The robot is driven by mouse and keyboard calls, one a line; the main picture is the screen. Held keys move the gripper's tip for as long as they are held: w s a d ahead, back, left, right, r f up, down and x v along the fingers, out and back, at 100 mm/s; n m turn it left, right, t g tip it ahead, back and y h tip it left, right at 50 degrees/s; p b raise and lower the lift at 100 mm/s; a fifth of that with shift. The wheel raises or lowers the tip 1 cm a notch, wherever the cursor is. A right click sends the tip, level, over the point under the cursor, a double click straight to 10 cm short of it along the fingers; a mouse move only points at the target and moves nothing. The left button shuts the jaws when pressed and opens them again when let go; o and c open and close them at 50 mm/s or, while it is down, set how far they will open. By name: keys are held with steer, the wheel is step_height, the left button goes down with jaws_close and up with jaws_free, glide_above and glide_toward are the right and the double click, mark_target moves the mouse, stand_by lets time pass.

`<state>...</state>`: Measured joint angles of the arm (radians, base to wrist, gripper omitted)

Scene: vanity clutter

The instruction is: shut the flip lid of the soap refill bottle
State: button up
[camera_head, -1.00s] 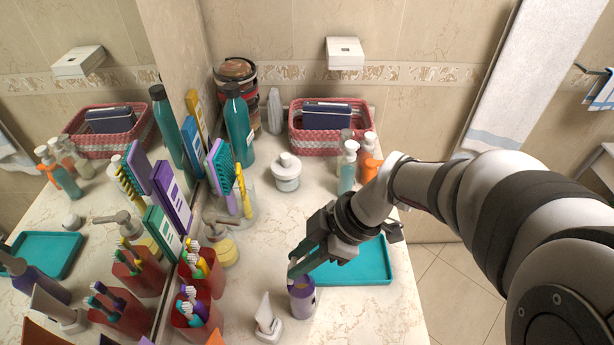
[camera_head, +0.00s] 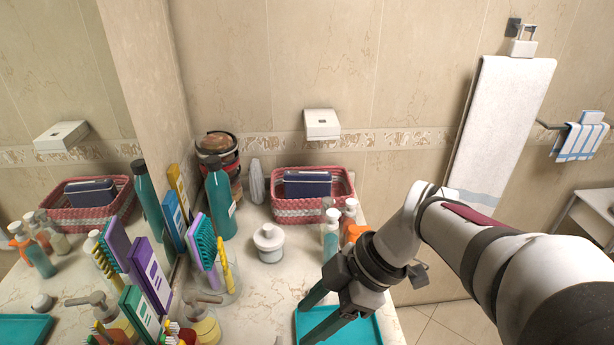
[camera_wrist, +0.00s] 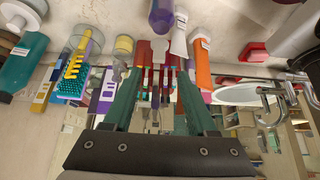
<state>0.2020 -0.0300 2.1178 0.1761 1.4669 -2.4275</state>
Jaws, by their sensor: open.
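A purple bottle (camera_wrist: 162,14) with a paler cap end shows at the top edge of the wrist view, past my fingertips. It looks like the soap refill bottle, but I cannot make out its lid's position. It is outside the head view. My gripper (camera_head: 308,320) is open and empty, its fingers over the teal tray in the head view. In the wrist view, my gripper (camera_wrist: 158,76) has its two teal fingers spread apart, with the bottle beyond them and not touched.
A teal tray (camera_head: 373,328) lies below my gripper. Pump bottles (camera_head: 331,236), a white jar (camera_head: 269,243) and a pink basket (camera_head: 312,212) stand behind. Brushes and boxes crowd the mirror side at left. A white tube (camera_wrist: 180,36) stands near the purple bottle.

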steer(key=v, duration=0.8)
steer(key=shift+r, duration=0.15)
steer(key=h, duration=0.7)
glide_toward(278, 341)
step_height(278, 341, down, 10)
steer(key=shift+d+f, duration=0.1)
steer(key=shift+d, duration=0.05)
jaws_close()
